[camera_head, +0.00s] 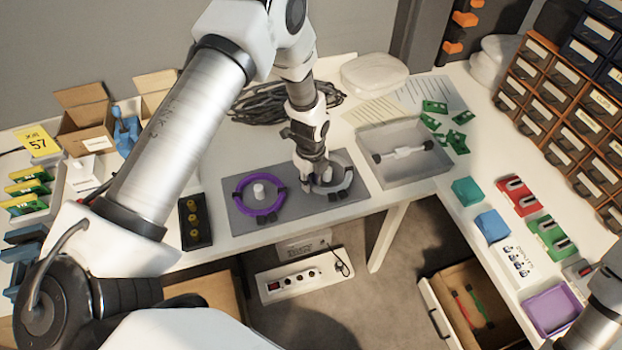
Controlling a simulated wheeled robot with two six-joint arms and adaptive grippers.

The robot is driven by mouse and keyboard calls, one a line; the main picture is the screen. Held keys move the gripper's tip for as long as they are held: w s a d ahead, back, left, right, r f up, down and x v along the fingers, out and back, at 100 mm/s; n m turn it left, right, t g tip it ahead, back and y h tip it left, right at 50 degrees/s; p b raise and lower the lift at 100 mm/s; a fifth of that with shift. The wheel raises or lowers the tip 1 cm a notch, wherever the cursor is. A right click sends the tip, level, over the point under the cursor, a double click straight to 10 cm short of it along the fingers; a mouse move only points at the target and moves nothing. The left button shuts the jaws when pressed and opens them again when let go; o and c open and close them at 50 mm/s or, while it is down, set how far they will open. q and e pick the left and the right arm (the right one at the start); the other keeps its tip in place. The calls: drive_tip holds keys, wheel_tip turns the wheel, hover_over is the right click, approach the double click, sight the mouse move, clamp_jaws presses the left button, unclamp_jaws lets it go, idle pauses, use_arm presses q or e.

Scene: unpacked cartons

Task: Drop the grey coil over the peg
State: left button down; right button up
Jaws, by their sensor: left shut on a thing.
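The grey coil (346,181) is at the right part of a dark grey mat (300,208) on the bench. My left gripper (308,184) reaches down from above and is shut on the coil's left side. Gripper and fingers hide part of the coil, and I cannot tell whether it touches the mat. A white peg (258,191) stands on the mat's left part, with a purple coil (243,207) around it. A pale shape shows inside the grey coil, but whether it is a peg is unclear. My right gripper is out of view.
A grey tray (433,168) with a white part stands just right of the mat. A black holder (194,222) with yellow pieces stands left of it. Black cable (262,106) lies behind. An open drawer (437,318) is at lower right.

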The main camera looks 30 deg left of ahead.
use_arm(q)
drive_tip(key=shift+f+b, duration=0.35)
drive_tip(key=shift+f, duration=0.25)
drive_tip(key=c, duration=0.9)
unclamp_jaws()
drive_tip(key=shift+r, duration=0.1)
wheel_tip(320, 180, up, 12)
drive_tip(key=shift+f, duration=0.1)
